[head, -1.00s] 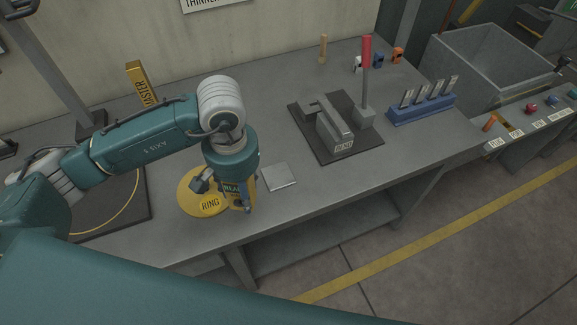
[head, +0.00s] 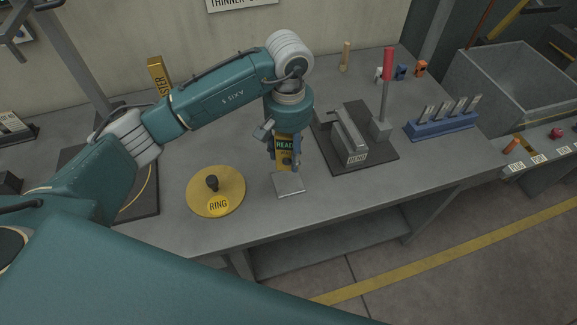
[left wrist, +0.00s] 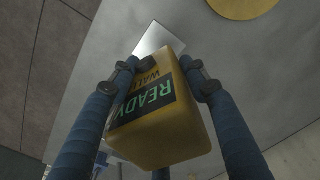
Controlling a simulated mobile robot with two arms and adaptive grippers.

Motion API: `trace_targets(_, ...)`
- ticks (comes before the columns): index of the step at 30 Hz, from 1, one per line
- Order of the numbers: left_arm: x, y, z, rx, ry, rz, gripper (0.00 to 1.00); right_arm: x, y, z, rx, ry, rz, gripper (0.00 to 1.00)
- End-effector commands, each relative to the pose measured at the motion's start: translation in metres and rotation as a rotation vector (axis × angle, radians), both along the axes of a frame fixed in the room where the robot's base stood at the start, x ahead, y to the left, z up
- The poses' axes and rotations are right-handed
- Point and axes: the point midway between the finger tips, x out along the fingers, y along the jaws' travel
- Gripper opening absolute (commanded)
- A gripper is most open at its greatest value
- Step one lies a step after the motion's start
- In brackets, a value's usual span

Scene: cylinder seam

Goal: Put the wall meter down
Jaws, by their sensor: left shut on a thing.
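The wall meter (head: 286,160) is a yellow block with a dark label reading READY. My left gripper (head: 284,158) is shut on it and holds it upright just behind a small square light-grey metal plate (head: 289,185) on the bench. In the head view I cannot tell whether the meter touches the plate or bench. In the left wrist view the meter (left wrist: 160,120) sits between my blue fingers, and the plate (left wrist: 160,38) shows beyond it. My right gripper is not in view.
A yellow disc marked RING (head: 232,192) with a black knob lies left of the plate on the bench (head: 330,205). A BEND press (head: 355,150) with a red-handled lever stands to the right. A blue rack (head: 440,124) is farther right. The bench's front edge is close.

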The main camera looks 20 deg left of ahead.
Motion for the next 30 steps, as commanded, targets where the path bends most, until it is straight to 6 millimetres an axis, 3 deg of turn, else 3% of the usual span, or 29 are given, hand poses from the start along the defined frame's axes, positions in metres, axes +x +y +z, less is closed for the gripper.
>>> trace_targets(4,-0.001,-0.001,-0.026,-0.001,0.002,0.000,0.06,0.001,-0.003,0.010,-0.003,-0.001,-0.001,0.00)
trace_targets(11,0.000,-0.001,-0.044,-0.002,0.000,0.000,0.06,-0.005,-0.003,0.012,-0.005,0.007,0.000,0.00)
trace_targets(18,0.000,-0.001,-0.077,-0.002,0.001,0.000,0.06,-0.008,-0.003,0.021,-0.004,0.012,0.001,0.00)
trace_targets(29,0.001,-0.001,-0.084,-0.001,-0.003,-0.001,0.06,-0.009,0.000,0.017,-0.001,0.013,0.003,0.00)
trace_targets(30,0.001,0.000,-0.083,-0.001,-0.002,-0.001,0.52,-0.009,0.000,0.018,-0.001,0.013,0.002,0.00)
